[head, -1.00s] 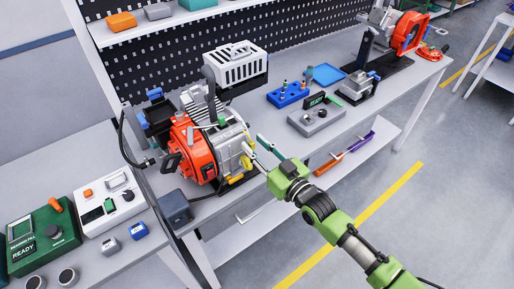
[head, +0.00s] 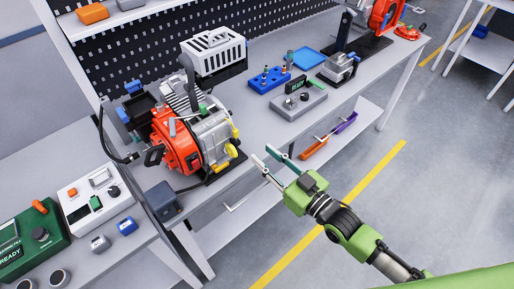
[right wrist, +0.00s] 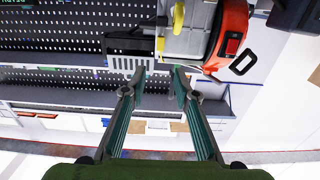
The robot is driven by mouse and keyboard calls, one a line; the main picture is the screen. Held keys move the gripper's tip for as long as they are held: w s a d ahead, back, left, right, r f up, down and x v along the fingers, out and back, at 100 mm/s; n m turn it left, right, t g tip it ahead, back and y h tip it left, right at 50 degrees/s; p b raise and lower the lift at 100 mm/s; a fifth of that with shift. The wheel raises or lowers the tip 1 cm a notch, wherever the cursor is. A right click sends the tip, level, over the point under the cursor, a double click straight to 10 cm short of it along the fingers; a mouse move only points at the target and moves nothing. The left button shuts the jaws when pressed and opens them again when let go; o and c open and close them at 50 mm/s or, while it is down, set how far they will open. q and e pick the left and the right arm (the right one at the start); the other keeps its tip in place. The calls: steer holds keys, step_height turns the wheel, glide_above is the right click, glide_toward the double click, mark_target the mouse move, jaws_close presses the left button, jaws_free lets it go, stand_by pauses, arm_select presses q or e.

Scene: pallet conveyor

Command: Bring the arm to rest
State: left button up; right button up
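My right gripper (head: 272,165) is on the green arm that comes in from the lower right of the head view. Its two fingers are spread with nothing between them, over the floor side of the bench edge. In the right wrist view the fingers (right wrist: 160,80) are apart and empty. The orange and silver machine (head: 190,140) stands on the bench to the left of the gripper, apart from it. The machine's orange part (right wrist: 232,38) shows at the top of the right wrist view. My left gripper is not seen in either view.
The bench (head: 245,115) carries a blue block with pegs (head: 268,79), a grey box with a dark display (head: 299,103) and a blue tray (head: 309,58). A lower shelf (head: 240,222) holds orange and purple pieces. Open floor (head: 440,190) lies to the right.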

steer(key=shift+s+d, duration=0.15)
steer(key=shift+s, duration=0.05)
stand_by(0.4)
steer(key=d+f+m+g+h+b, duration=0.15)
steer(key=d+f, duration=0.25)
steer(key=f, duration=0.6)
steer(key=d+f+m+h, duration=0.1)
steer(key=d+f+h, duration=0.2)
steer(key=f, duration=0.6)
steer(key=s+d+f+g+h, duration=0.2)
steer(key=s+d+f, duration=0.15)
steer(key=f, duration=0.45)
steer(key=s+d+f+g+h, duration=0.1)
steer(key=s+d+f, duration=0.25)
steer(key=f, duration=0.55)
steer(key=s+d+f+m+g+h+b, duration=0.2)
steer(key=s+d+f+g, duration=0.15)
steer(key=s+f, duration=1)
steer(key=s+f+g, duration=0.2)
steer(key=s+f, duration=0.2)
steer(key=s, duration=0.7)
steer(key=s+a+f+g+h, duration=0.1)
steer(key=s+f+g, duration=0.2)
steer(key=s, duration=0.8)
steer(key=shift+s+f+g, duration=0.3)
steer(key=shift+s+f, duration=0.1)
steer(key=shift+f, duration=0.15)
steer(key=shift+a, duration=0.1)
